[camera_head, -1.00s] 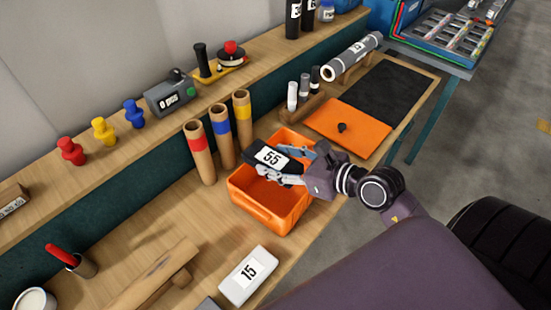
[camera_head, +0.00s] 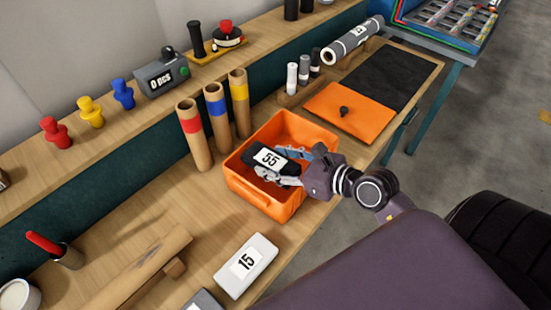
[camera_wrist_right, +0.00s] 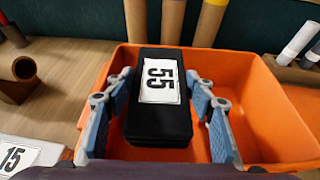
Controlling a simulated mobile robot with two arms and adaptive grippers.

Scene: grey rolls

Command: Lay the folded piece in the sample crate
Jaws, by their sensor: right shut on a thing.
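The folded piece is a black folded block with a white label reading 55 (camera_head: 262,150); it also shows in the right wrist view (camera_wrist_right: 158,118). The sample crate is an open orange box (camera_head: 262,197) on the bench, and its wall shows in the right wrist view (camera_wrist_right: 272,105). My right gripper (camera_head: 287,164) is shut on the folded piece, a finger on each side, and holds it over the crate's opening, around rim height. Whether the piece touches the crate floor is hidden. My left gripper is not in view.
Three tubes with red, blue and yellow bands (camera_head: 215,118) stand close behind the crate. A white block labelled 15 (camera_head: 247,266) lies at the front.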

